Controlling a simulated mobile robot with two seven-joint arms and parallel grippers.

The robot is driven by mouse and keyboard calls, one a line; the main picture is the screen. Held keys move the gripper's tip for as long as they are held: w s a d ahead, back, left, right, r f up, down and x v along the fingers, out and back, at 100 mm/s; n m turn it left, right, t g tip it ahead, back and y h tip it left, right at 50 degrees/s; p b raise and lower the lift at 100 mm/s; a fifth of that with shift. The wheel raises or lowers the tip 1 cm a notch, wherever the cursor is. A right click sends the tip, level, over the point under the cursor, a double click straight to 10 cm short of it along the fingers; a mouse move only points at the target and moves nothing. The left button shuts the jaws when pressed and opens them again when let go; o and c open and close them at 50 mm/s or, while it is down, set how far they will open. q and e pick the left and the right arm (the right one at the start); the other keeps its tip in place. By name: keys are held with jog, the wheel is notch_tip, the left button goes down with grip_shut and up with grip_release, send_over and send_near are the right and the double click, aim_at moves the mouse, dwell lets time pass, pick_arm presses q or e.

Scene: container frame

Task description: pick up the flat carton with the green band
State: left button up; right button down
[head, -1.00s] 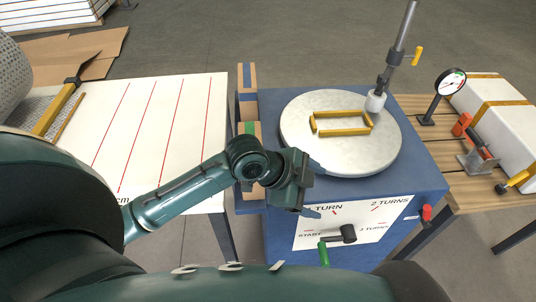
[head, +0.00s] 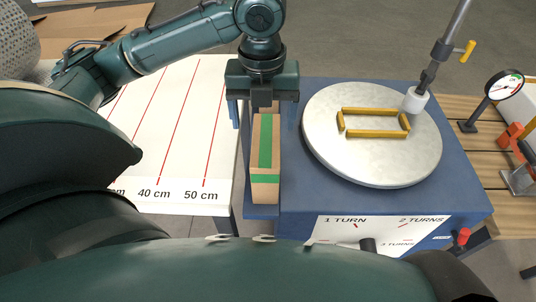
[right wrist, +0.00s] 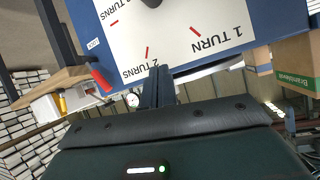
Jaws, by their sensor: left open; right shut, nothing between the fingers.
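The carton with the green band (head: 265,160) is a brown box on a blue ledge at the left side of the turntable stand. Its green band runs along the top and down the near face. My left gripper (head: 254,110) is open at the far end of this carton, pointing down; its body hides that end, and I cannot tell whether the fingers touch the box. The carton also shows at the right edge of the right wrist view (right wrist: 294,66). My right gripper (right wrist: 156,88) is shut and empty in front of the stand's printed panel.
A round pale turntable (head: 350,165) with a yellow frame (head: 375,134) stands right of the carton, under a slanted post (head: 440,50). A white table with red lines (head: 180,150) lies to the left. A dial gauge (head: 503,84) stands at the right.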

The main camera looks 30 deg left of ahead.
aim_at(266, 138)
pick_arm(q)
jog(key=f, duration=0.2)
jog(key=f+b, duration=0.1)
jog(key=f, duration=0.5)
jog(key=shift+w+f, duration=0.15)
jog(key=shift+w, duration=0.2)
jog(key=shift+c, duration=0.6)
jog(key=c, duration=1.6)
